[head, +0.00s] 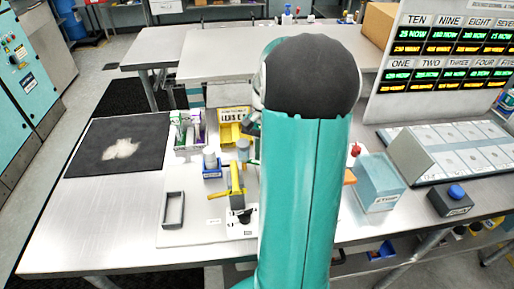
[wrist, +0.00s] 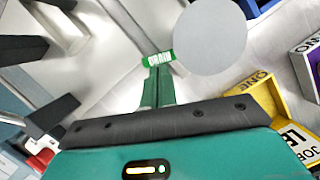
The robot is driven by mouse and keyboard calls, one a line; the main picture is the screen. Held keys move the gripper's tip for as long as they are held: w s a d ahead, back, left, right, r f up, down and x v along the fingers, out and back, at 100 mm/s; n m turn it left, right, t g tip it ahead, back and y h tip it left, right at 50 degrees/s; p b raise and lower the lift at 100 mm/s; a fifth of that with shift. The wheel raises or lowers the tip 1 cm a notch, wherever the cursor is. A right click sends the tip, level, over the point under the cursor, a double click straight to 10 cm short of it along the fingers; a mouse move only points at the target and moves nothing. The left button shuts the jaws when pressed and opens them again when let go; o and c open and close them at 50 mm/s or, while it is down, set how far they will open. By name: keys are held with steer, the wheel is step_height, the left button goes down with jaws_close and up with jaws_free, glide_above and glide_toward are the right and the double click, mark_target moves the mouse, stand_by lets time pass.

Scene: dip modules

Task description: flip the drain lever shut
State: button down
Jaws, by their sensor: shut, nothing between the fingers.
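A green tag reading DRAIN (wrist: 159,59) shows near the middle of the wrist view. A thin grey bar (wrist: 126,25) runs from it to the upper left; I cannot tell for sure whether this bar is the drain lever. My gripper (wrist: 158,70) is shut and empty, its two green fingers side by side. Its tips overlap the lower edge of the tag in the picture; whether they touch it is unclear. A pale round disc (wrist: 210,36) lies just right of the tag. In the head view my arm hides the gripper's fingers and the tag.
In the head view, a yellow-handled fixture (head: 237,178) and an open grey frame (head: 173,209) stand left of my arm. A dark mat (head: 88,160) lies farther left. A pale blue box (head: 379,184) stands at right. A yellow bin (wrist: 262,98) is close by at right in the wrist view.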

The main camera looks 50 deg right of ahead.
steer(key=m, duration=0.1)
steer(key=s+m, duration=0.1)
steer(key=m, duration=0.1)
steer(key=shift+a+t, duration=0.4)
steer(key=m, duration=0.2)
steer(key=s+a+m+t, duration=0.1)
steer(key=m, duration=0.1)
steer(key=shift+s+a, duration=0.2)
steer(key=shift+w, duration=0.15)
steer(key=shift+w+d, duration=0.1)
steer(key=shift+w, duration=0.55)
